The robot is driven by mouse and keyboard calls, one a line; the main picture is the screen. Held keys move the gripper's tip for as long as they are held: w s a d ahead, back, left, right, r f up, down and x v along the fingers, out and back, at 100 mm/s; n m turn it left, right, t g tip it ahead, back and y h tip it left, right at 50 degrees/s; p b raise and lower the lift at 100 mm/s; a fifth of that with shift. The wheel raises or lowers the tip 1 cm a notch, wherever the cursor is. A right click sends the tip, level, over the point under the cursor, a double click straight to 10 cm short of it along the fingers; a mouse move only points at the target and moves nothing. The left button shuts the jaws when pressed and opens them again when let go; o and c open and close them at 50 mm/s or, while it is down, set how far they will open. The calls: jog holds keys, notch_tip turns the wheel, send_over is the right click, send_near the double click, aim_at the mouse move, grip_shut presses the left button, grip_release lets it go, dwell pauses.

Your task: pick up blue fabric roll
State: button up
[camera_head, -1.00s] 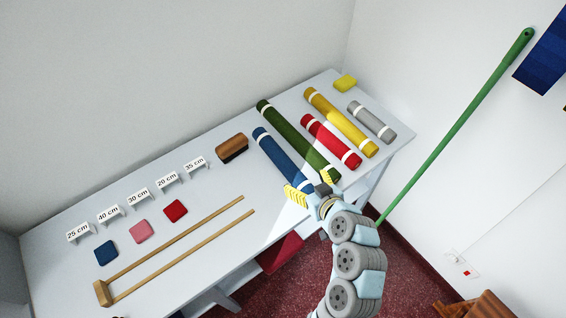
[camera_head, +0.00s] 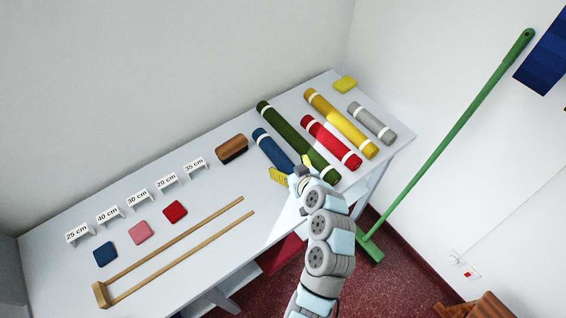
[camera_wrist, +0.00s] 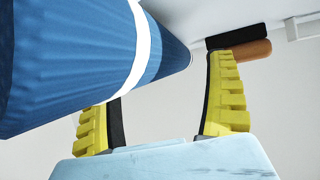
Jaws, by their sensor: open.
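The blue fabric roll (camera_head: 272,149) lies on the table to the left of the green roll, with a white band near its far end. My gripper (camera_head: 292,168) is over the near part of the roll and hides that part in the head view. In the wrist view the blue roll (camera_wrist: 70,60) is large and close, running in from the left, with its white band (camera_wrist: 140,50) near the end. My gripper's yellow fingers (camera_wrist: 160,115) stand apart there, the left one partly behind the roll. I cannot tell whether either finger touches it.
A green roll (camera_head: 290,137) lies close on the right, with red (camera_head: 331,142), yellow (camera_head: 342,123) and grey (camera_head: 372,122) rolls beyond. A wooden brush (camera_head: 231,149) lies to the left, and it also shows in the wrist view (camera_wrist: 250,50).

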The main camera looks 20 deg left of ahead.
aim_at(286, 164)
jog(key=x, duration=0.4)
jog(key=shift+a+r, duration=0.1)
jog(key=shift+a, duration=0.05)
jog(key=shift+c, duration=0.2)
jog(key=c, duration=1.4)
jog(key=shift+o, duration=0.2)
